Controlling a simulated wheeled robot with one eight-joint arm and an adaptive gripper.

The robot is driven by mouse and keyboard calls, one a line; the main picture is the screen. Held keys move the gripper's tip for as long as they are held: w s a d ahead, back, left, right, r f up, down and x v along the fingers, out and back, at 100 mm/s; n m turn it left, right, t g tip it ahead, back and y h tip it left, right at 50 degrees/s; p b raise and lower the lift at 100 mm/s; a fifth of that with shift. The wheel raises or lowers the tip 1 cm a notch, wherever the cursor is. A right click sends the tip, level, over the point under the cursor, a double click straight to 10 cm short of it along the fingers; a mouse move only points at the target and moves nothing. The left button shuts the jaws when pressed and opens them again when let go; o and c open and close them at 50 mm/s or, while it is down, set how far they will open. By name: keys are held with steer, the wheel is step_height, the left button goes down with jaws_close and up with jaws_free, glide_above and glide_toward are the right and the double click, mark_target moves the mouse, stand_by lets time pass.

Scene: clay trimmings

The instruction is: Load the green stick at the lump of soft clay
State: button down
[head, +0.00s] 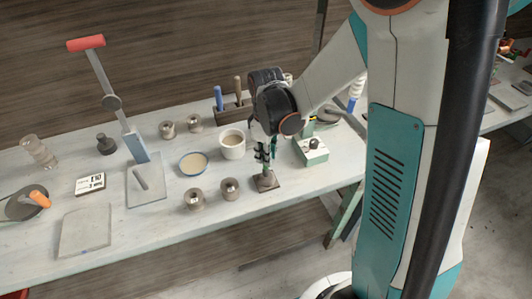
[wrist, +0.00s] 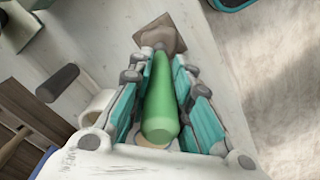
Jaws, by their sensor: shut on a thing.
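My gripper (head: 266,150) is shut on the green stick (wrist: 160,100), holding it between its teal pads. In the wrist view the stick's thick rounded end is near the camera and it narrows away toward a brown square plate (wrist: 172,32). The plate (head: 265,183) lies on the bench below my gripper. I cannot tell whether the stick touches it. I cannot tell for sure which thing is the soft clay: a white pot (head: 232,150) just left of my gripper and a blue-rimmed dish (head: 193,173) both hold pale material.
Small metal cylinders (head: 193,200) stand near the dish and farther back. A tool rack (head: 232,112) stands behind the pot. A red-handled lever press (head: 137,147) stands left.

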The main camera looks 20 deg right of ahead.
steer(key=shift+s+f+b, duration=0.1)
steer(key=shift+f+b, duration=0.25)
steer(key=shift+b, duration=0.05)
stand_by(1.5)
steer(key=shift+r+p, duration=2.4)
steer(key=shift+r, duration=1.15)
